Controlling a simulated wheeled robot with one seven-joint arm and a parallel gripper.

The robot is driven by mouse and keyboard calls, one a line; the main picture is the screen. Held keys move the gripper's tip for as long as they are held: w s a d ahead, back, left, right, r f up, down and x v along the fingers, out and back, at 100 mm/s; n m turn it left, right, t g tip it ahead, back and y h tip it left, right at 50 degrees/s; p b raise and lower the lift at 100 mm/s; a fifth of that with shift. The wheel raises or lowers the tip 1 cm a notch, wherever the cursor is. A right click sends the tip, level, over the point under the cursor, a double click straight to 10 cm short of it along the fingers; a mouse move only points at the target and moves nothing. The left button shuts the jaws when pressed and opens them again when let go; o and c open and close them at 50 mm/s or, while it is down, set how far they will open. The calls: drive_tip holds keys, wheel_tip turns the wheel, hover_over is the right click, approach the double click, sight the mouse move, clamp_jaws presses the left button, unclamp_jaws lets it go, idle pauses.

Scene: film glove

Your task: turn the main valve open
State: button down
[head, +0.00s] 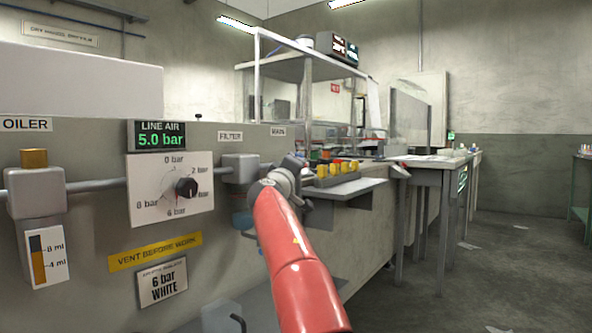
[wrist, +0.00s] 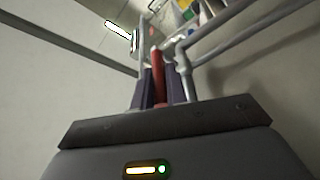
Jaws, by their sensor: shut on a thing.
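In the wrist view, the two dark fingers of my gripper (wrist: 161,88) are shut on a red valve lever (wrist: 157,68), which stands between them and points up the picture. A grey pipe with a fitting (wrist: 182,58) runs just right of the fingers. In the head view, the MAIN label (head: 278,131) is on the grey panel, above my red arm. My arm covers the main valve there, and the fingers and lever cannot be made out. The line air display (head: 161,135) reads 5.0 bar.
Left of my arm, the panel carries a regulator dial with a black knob (head: 187,187), the filter block (head: 240,168) and the oiler (head: 36,192). A shelf with yellow and red parts (head: 335,168) juts out just right of my wrist.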

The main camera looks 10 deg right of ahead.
drive_tip(key=c, duration=1.4)
unclamp_jaws()
drive_tip(key=b+v, duration=0.1)
drive_tip(key=v, duration=0.6)
drive_tip(key=shift+s+a+b, duration=0.2)
drive_tip(key=shift+s+b, duration=0.1)
drive_tip(key=shift+b, duration=0.1)
drive_tip(key=shift+f, duration=0.15)
